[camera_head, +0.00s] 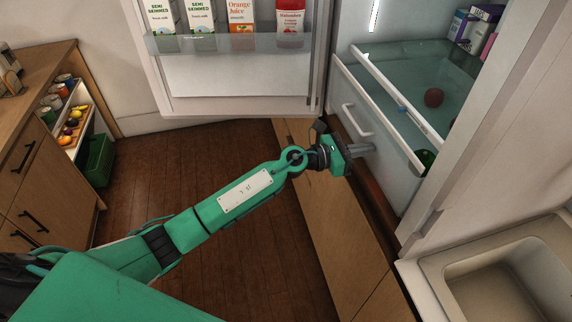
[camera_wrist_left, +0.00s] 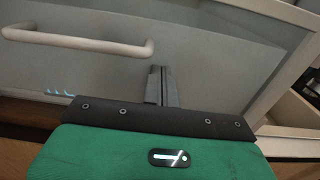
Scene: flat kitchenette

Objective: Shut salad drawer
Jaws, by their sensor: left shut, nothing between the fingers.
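The salad drawer (camera_head: 382,135) is at the bottom of the open fridge on the right in the head view. It stands partly pulled out, with a round reddish item and a green item inside. Its white bar handle (camera_head: 357,120) also shows at upper left in the wrist view (camera_wrist_left: 78,41). My left gripper (camera_head: 362,147) is shut and empty, with its fingers pointing at the drawer front (camera_wrist_left: 215,60), below and to the right of the handle. I cannot tell whether the fingertips touch the front. My right gripper is not in view.
The open fridge door (camera_head: 235,85) holds cartons and a red bottle at the upper middle. A sink (camera_head: 500,275) is at lower right. A wooden counter (camera_head: 35,150) with an open shelf stands at left, beside a green bin (camera_head: 98,160). The wooden floor between is clear.

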